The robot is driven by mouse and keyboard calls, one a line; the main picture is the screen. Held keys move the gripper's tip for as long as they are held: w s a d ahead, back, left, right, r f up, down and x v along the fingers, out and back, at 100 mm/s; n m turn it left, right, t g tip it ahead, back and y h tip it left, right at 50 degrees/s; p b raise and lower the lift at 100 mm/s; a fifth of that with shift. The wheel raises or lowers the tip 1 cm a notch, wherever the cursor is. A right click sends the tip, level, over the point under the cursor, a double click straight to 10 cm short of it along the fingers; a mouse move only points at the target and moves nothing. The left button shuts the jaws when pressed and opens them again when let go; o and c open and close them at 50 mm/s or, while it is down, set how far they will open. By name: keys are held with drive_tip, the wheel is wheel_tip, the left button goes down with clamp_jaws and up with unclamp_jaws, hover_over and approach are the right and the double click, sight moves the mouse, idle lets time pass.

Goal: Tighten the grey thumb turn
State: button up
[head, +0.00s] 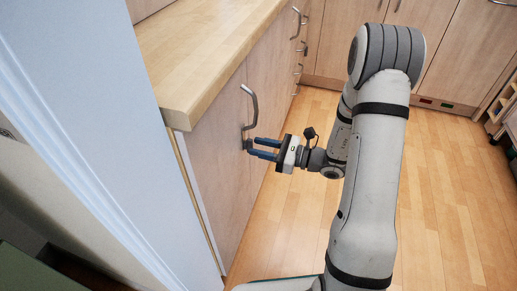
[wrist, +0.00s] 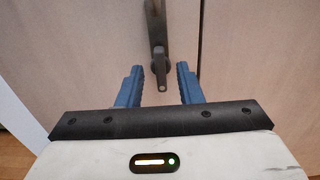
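The grey thumb turn (wrist: 160,72) shows in the wrist view, below a dark handle (wrist: 154,22) on the same plate. It stands out from a light wood cabinet door and points down towards the camera. My gripper (wrist: 160,78) has its two blue fingers apart, one on each side of the thumb turn, with a visible gap on both sides. In the head view, my gripper (head: 250,147) reaches left to the door, its fingertips at the foot of the handle (head: 250,104). The thumb turn is mostly hidden by the fingers there.
A wooden worktop (head: 205,50) overhangs the cabinet doors above my gripper. A white wall panel (head: 95,120) stands at the left. More cabinets with handles run along the back. The wooden floor (head: 445,200) is clear to the right of my arm.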

drive_tip(key=shift+w+a, duration=0.25)
drive_tip(key=shift+a, duration=0.35)
clamp_jaws()
